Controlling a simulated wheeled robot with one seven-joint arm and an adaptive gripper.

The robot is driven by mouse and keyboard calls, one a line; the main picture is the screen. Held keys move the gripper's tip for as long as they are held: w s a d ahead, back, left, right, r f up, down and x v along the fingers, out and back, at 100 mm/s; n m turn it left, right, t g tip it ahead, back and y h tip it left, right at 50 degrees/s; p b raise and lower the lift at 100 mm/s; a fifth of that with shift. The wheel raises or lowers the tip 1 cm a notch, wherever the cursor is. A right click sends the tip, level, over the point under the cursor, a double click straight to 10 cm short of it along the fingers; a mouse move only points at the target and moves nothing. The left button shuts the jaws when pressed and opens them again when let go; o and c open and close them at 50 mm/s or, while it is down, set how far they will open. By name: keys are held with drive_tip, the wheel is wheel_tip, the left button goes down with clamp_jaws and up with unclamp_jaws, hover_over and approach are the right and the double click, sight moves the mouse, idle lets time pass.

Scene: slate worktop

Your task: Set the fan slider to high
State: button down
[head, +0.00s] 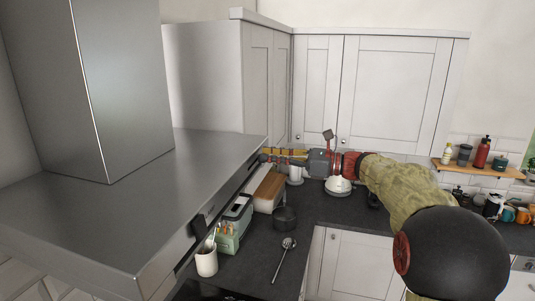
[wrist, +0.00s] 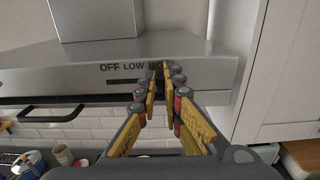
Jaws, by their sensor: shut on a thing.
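The steel range hood (head: 190,185) fills the left of the head view. In the wrist view its front panel (wrist: 210,75) carries the labels OFF, LOW and HIGH (wrist: 128,67) above a dark slider slot (wrist: 120,82). My gripper (wrist: 159,74) has its yellow fingers closed to a narrow gap at the panel, at the right part of the slot under HIGH. The fingertips partly cover that label. The slider knob is hidden between the fingertips. In the head view my gripper (head: 266,155) reaches the hood's right front edge.
A black handle (wrist: 50,114) sticks out at the hood's lower left in the wrist view. A white wall cabinet (head: 390,90) stands close to the right. Below are a utensil cup (head: 207,262), a dark pot (head: 285,218) and a ladle (head: 283,258) on the slate worktop.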

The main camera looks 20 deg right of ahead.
drive_tip(key=shift+d+r, duration=0.1)
drive_tip(key=c, duration=1.9)
unclamp_jaws()
drive_tip(key=shift+w, duration=0.15)
drive_tip(key=shift+d, duration=0.15)
drive_tip(key=v, duration=1.1)
drive_tip(key=shift+s+d, duration=0.25)
drive_tip(key=shift+s, duration=0.05)
